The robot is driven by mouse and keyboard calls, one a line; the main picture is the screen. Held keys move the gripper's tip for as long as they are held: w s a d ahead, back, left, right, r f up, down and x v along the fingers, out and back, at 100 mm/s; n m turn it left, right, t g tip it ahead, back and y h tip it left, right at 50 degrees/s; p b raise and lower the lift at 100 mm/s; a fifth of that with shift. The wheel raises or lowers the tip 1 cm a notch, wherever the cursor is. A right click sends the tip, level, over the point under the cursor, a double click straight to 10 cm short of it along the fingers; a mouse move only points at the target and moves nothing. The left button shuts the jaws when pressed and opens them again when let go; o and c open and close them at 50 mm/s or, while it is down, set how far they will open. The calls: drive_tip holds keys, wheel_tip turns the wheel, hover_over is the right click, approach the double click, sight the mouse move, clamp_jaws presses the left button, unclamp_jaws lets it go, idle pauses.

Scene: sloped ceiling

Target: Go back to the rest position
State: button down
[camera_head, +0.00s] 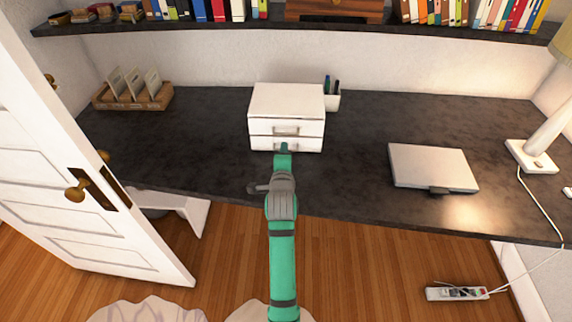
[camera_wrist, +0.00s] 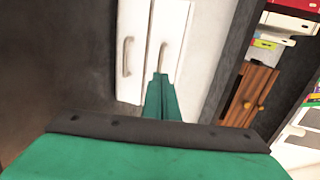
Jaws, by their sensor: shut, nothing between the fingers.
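My gripper (camera_head: 284,149) is at the end of my green arm, in the middle of the head view, just in front of a small white two-drawer box (camera_head: 287,104) on the dark desk. Both drawers look closed. In the wrist view, the gripper's green fingers (camera_wrist: 159,80) are together with nothing between them, in front of the white drawers (camera_wrist: 140,58) and their handles. I cannot tell whether the fingertips touch the drawer front.
The dark desk (camera_head: 205,150) also holds a card rack (camera_head: 133,95), a pen cup (camera_head: 332,100), a closed laptop (camera_head: 432,167) and a lamp (camera_head: 540,145). A white door (camera_head: 75,190) stands open at left. A power strip (camera_head: 457,293) lies on the floor at lower right.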

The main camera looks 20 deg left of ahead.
drive_tip(key=s+d+f+n+h, duration=0.15)
drive_tip(key=s+d+f, duration=0.3)
drive_tip(key=s, duration=0.45)
drive_tip(key=s+d+f+n, duration=0.35)
drive_tip(key=s+d, duration=0.25)
drive_tip(key=s, duration=0.4)
drive_tip(key=s+d+f+n+h, duration=0.1)
drive_tip(key=s+d+f+n, duration=0.1)
drive_tip(key=s+d+f, duration=0.5)
drive_tip(key=s+d+r+n, duration=0.1)
drive_tip(key=s+r+n, duration=0.1)
drive_tip(key=s, duration=0.6)
drive_tip(key=s+d+r+n+h, duration=0.1)
drive_tip(key=s+d+r+n, duration=0.1)
drive_tip(key=s, duration=0.6)
drive_tip(key=s+d+r+n+h, duration=0.1)
drive_tip(key=s+r+n, duration=0.1)
drive_tip(key=s, duration=0.7)
drive_tip(key=shift+d+r+n+t, duration=0.2)
drive_tip(key=shift+d+n+t, duration=0.15)
drive_tip(key=shift+n, duration=0.45)
